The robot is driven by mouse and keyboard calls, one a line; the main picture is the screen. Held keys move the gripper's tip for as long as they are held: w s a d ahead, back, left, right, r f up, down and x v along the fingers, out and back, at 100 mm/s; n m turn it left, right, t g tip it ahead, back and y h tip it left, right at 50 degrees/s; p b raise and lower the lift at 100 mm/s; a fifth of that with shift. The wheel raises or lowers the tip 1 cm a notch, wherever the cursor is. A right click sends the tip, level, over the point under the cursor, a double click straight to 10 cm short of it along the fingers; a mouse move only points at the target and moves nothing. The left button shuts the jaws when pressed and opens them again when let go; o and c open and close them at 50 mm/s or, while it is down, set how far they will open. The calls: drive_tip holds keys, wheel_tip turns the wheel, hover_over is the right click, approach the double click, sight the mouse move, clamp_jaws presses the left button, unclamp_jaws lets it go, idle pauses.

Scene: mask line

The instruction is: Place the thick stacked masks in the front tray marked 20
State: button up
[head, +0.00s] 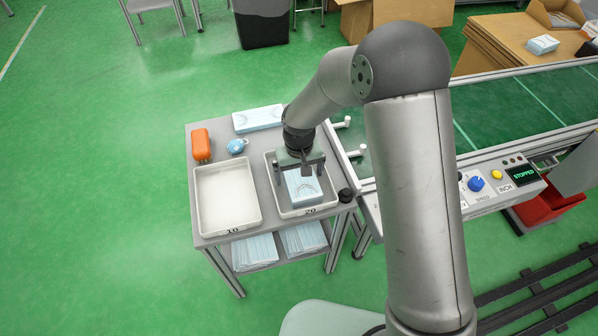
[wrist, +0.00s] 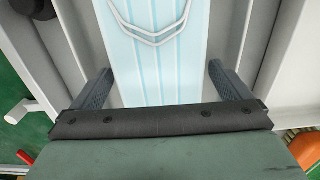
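A stack of light-blue masks (head: 303,188) lies inside the white tray marked 20 (head: 311,211), on the right of the table top. My gripper (head: 301,166) is over this tray, pointing down. In the wrist view its two fingers (wrist: 160,85) stand wide apart, one on each side of the stack. The fingers look open with narrow gaps beside the stack; light contact cannot be ruled out. The tray marked 10 (head: 228,198) is empty, to the left.
An orange case (head: 201,144), a small blue item (head: 237,146) and a blue-white pack (head: 258,118) sit behind the trays. More masks (head: 255,251) fill the lower shelf. The conveyor (head: 520,105) stands at the right; its panel (head: 524,174) reads STOPPED.

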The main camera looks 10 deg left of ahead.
sight(299, 173)
drive_tip(key=shift+r, duration=0.1)
wheel_tip(299, 173, up, 12)
drive_tip(key=p, duration=0.1)
drive_tip(key=s+d+r+m, duration=0.2)
drive_tip(key=s+d+r, duration=0.2)
drive_tip(key=d, duration=0.6)
drive_tip(key=s+d+r+m, duration=0.1)
drive_tip(key=s+d+r, duration=0.25)
drive_tip(key=d, duration=0.55)
drive_tip(key=s+d+m, duration=0.3)
drive_tip(key=s+d, duration=0.6)
drive_tip(key=s, duration=0.3)
drive_tip(key=shift+s+d, duration=0.15)
drive_tip(key=shift+s, duration=0.05)
